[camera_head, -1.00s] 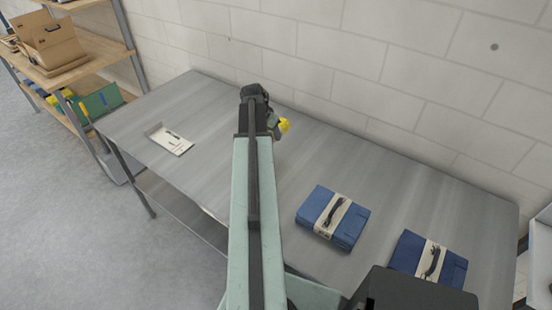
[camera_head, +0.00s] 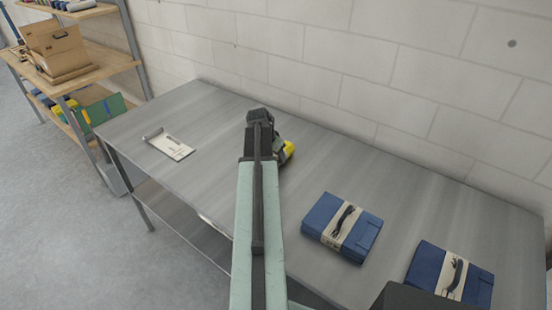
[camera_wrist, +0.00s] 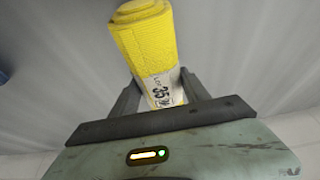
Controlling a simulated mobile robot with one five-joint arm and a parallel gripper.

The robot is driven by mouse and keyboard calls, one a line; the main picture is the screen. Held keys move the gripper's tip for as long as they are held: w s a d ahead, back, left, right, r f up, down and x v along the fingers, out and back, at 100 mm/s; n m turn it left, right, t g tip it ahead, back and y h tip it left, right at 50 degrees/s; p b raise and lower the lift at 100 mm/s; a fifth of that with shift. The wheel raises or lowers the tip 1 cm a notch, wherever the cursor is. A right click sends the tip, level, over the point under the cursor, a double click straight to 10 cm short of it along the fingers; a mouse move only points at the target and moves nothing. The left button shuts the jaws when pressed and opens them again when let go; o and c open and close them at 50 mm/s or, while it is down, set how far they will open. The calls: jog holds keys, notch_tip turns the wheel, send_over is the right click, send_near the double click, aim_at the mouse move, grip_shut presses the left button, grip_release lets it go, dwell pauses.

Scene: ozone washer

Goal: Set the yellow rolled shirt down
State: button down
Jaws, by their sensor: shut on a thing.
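The yellow rolled shirt (camera_wrist: 150,45) is a tight roll with a white printed label. In the wrist view my gripper (camera_wrist: 160,90) is shut on its labelled end, one finger on each side. In the head view a bit of the yellow roll (camera_head: 289,148) shows to the right of my wrist, over the grey metal table (camera_head: 225,120). My arm hides the rest of it and most of my gripper (camera_head: 280,145). I cannot tell whether the roll touches the tabletop.
A clipboard (camera_head: 172,149) lies at the left. A wall (camera_head: 300,45) runs behind. A shelf with boxes (camera_head: 62,50) stands at the left. The table between clipboard and arm is clear.

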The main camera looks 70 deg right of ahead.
jog(key=shift+f, duration=0.25)
jog(key=c, duration=0.5)
grip_release()
jog(key=shift+r, duration=0.1)
